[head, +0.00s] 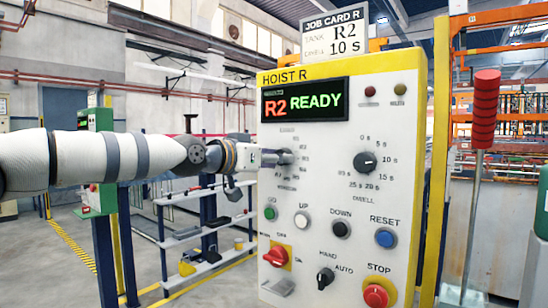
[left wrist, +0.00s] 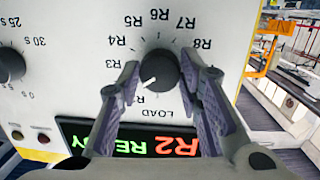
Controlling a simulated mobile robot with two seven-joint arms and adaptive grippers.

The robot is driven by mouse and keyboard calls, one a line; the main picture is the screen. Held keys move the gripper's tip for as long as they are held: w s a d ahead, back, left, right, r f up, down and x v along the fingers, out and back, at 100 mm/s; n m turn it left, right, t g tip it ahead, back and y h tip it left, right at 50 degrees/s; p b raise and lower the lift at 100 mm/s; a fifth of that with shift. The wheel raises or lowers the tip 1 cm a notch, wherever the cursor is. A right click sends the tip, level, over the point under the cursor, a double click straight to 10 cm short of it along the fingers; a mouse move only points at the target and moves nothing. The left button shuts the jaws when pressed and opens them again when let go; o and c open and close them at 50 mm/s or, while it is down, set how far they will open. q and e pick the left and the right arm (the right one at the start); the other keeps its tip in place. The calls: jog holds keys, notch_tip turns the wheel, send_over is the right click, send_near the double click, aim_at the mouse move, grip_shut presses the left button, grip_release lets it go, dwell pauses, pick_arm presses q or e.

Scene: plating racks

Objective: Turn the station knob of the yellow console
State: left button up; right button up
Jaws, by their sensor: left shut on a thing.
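The yellow-edged console (head: 335,215) is headed HOIST R. Its display (head: 305,100) reads R2 READY, and the job card (head: 334,38) above reads tank R2, dwell 10 s. The station knob (left wrist: 160,70) is dark and round, ringed by labels from LOAD to R8. Its white mark points to the lower left in the left wrist view, below R3, at a label partly hidden by a finger. My left gripper (head: 277,158) is shut on the knob, one finger on each side; the fingers also show in the left wrist view (left wrist: 160,85). My right gripper is not in view.
The dwell knob (head: 364,162) is right of the station knob, with its pointer near 10 s. Below are several push buttons, a red rotary switch (head: 277,254), a black selector (head: 325,278) and the red stop button (head: 376,296). A red-handled tool (head: 484,110) stands at the right.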

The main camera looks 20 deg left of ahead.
pick_arm(q)
jog(key=shift+r+m, duration=0.15)
jog(key=shift+m, duration=0.35)
jog(key=o, duration=1.2)
jog(key=shift+c, duration=0.2)
jog(key=v, duration=0.7)
jog(key=shift+s, duration=0.25)
